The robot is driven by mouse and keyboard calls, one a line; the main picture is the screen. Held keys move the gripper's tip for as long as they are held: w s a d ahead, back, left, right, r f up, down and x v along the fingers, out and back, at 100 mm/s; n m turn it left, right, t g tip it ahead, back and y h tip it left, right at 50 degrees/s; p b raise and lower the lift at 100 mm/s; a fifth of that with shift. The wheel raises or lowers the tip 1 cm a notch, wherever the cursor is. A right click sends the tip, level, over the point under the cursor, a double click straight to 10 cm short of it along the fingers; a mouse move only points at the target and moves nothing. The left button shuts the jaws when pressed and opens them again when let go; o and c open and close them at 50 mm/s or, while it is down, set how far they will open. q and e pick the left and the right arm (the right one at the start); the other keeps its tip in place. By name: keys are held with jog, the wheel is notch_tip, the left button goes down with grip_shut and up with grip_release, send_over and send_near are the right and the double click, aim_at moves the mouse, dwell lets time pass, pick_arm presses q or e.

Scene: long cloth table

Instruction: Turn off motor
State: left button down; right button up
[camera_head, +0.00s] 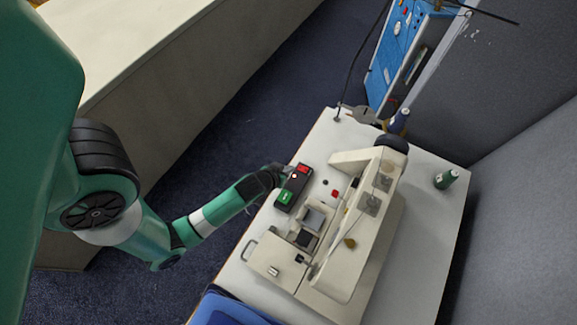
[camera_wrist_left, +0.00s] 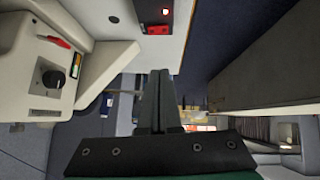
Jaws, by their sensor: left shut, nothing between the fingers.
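A black switch box (camera_head: 293,185) with a red button (camera_head: 303,169) at its far end and a green button (camera_head: 285,196) at its near end lies on the white table's left edge. A small light glows near the red button. My left gripper (camera_head: 285,169) is beside the box's red end; contact cannot be told. In the left wrist view the fingers (camera_wrist_left: 160,73) are shut and empty, just below the box (camera_wrist_left: 150,11), whose red button (camera_wrist_left: 157,29) shows. My right gripper is in neither view.
A cream sewing machine (camera_head: 355,225) stands on the white table (camera_head: 425,235) right of the box; it also shows in the left wrist view (camera_wrist_left: 40,55). A green thread spool (camera_head: 446,179) stands at the table's right. A blue cabinet (camera_head: 400,45) is behind. A long counter (camera_head: 150,45) is at upper left.

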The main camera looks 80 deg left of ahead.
pick_arm(q)
jog(key=b, duration=0.5)
send_over(305, 169)
jog(key=s+d, duration=0.1)
jog(key=s, duration=0.1)
notch_tip(305, 169, down, 6)
jog(key=shift+d+f, duration=0.15)
jog(key=f, duration=0.2)
jog(key=f+b, duration=0.1)
jog(key=shift+w+f, duration=0.2)
jog(key=shift+f, duration=0.15)
jog(key=shift+w+f, duration=0.1)
jog(key=shift+f, duration=0.2)
jog(key=shift+d+f+b, duration=0.15)
jog(key=shift+f+b, duration=0.25)
jog(key=shift+r, duration=0.1)
